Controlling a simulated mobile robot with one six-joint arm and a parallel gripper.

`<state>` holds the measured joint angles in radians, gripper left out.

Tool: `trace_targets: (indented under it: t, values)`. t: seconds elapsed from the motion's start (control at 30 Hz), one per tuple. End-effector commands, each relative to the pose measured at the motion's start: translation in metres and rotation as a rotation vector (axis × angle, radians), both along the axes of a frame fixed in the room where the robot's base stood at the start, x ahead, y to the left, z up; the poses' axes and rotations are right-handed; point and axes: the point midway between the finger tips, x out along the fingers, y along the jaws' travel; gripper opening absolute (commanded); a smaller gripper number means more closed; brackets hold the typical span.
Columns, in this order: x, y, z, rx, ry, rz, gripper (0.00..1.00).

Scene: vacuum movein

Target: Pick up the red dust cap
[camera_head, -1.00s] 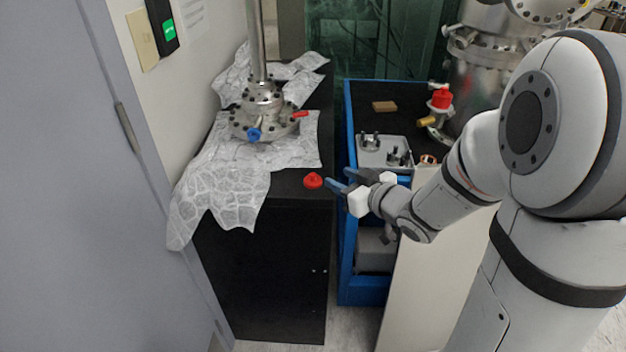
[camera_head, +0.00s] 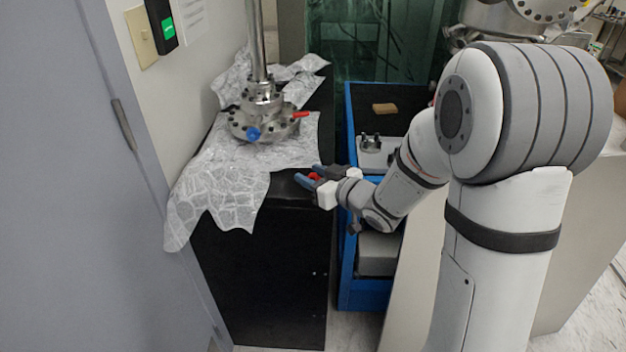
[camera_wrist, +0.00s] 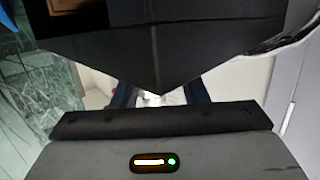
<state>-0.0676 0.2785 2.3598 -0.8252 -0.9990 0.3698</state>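The red dust cap (camera_head: 313,176) is near the front right corner of the black cabinet top (camera_head: 290,188). Only a small part of it shows in the head view, between the two blue fingers. My gripper (camera_head: 312,175) reaches in from the right, with one finger on the near side of the cap and one on the far side. The fingers stand apart; contact with the cap cannot be made out. In the wrist view the dark fingers (camera_wrist: 160,95) also show apart, and the cap is not visible.
Crumpled foil (camera_head: 225,185) covers much of the cabinet top. A steel flanged column (camera_head: 262,110) with blue and red handles stands on it. A blue cart (camera_head: 348,130) with a metal plate (camera_head: 378,155) and a brown block (camera_head: 384,108) is to the right. A grey door (camera_head: 80,200) is at left.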

Motion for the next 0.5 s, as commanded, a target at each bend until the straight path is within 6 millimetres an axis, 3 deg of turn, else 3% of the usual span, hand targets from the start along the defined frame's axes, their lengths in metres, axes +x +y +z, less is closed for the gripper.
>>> trace_targets:
  t: [0.07, 0.5]
  values:
    - [-0.0001, -0.0001, 0.0001, 0.000, 0.000, 0.000, 0.38]
    - [-0.0005, 0.0002, 0.0002, 0.000, 0.000, 0.001, 0.02]
